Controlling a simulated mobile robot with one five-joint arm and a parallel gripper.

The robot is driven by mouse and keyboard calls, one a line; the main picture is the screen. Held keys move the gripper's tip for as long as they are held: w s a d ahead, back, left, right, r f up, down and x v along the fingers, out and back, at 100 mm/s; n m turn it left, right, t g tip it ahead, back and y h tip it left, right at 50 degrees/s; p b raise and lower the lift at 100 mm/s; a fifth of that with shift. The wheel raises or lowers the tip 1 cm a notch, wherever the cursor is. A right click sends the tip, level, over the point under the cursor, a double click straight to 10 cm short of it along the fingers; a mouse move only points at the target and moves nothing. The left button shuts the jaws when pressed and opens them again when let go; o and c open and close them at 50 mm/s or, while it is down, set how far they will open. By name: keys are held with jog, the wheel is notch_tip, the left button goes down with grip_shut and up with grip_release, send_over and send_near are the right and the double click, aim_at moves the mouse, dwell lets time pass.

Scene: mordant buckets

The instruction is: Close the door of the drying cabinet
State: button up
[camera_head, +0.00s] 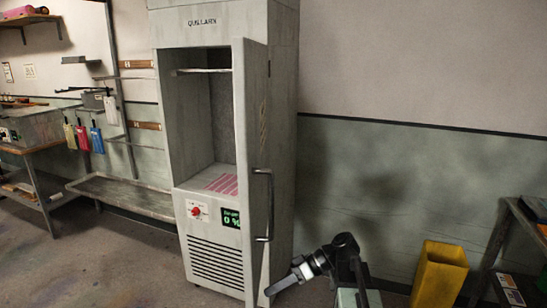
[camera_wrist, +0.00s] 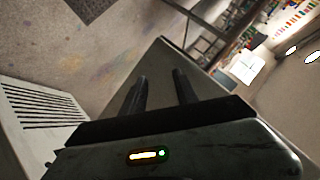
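The grey drying cabinet (camera_head: 283,110) stands upright in the head view. Its door (camera_head: 250,130) stands open, swung out toward me, with a long dark vertical handle (camera_head: 270,205) on its face. The inside shows at the left, with a rail and a pink striped sheet on its floor. My gripper (camera_head: 272,291) is low, close to the door's bottom edge; I cannot tell whether it touches. In the wrist view, my two dark fingers (camera_wrist: 158,90) are apart, with a grey-green panel, apparently the door (camera_wrist: 158,62), behind them. The vented cabinet front (camera_wrist: 35,115) is at the left.
A yellow bin (camera_head: 438,275) stands on the floor to the right, near a table (camera_head: 515,225) at the right edge. A metal rack with a low trough (camera_head: 125,195) and a bench (camera_head: 40,145) are at the left. The floor left of the cabinet front is clear.

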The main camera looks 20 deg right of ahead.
jog(key=d+r+n+y+p, duration=0.2)
jog(key=r+n+p, duration=0.15)
jog(key=r, duration=0.65)
jog(key=d+r+n+t+y+p, duration=0.15)
jog(key=r+p, duration=0.35)
jog(key=r, duration=0.5)
jog(key=d+r+n+y+p, duration=0.3)
jog(key=r+n+p, duration=0.15)
jog(key=r, duration=0.45)
jog(key=shift+m+h, duration=0.25)
jog(key=shift+m, duration=0.3)
jog(key=a, duration=0.7)
jog(key=shift+w+a+r, duration=0.1)
jog(key=shift+w+a, duration=0.1)
jog(key=shift+a, duration=0.2)
grip_shut()
jog(key=shift+g, duration=0.35)
